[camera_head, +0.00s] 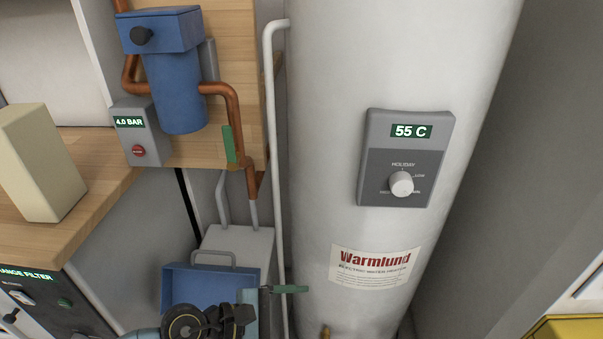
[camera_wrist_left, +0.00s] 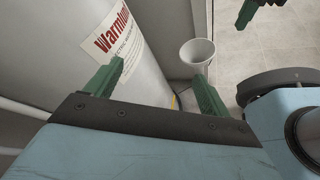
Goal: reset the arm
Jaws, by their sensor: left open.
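My left gripper (camera_head: 287,289) shows at the bottom of the head view, in front of the lower part of the white water heater (camera_head: 340,60). One green finger points right there, and the other finger is hard to make out. In the left wrist view my left gripper (camera_wrist_left: 158,85) has its two green fingers wide apart with nothing between them. The heater's red "Warmlund" label (camera_wrist_left: 110,35) is beyond the left finger. Part of my right gripper (camera_wrist_left: 247,12), a green finger and a dark piece, shows at the top right, cut off by the frame.
A blue filter housing (camera_head: 175,85) with copper pipes and a 4.0 BAR gauge box (camera_head: 138,130) is at upper left. The heater's control panel (camera_head: 405,158) reads 55 C. A blue bin (camera_head: 205,285) stands low left. A white bucket (camera_wrist_left: 198,55) stands on the floor.

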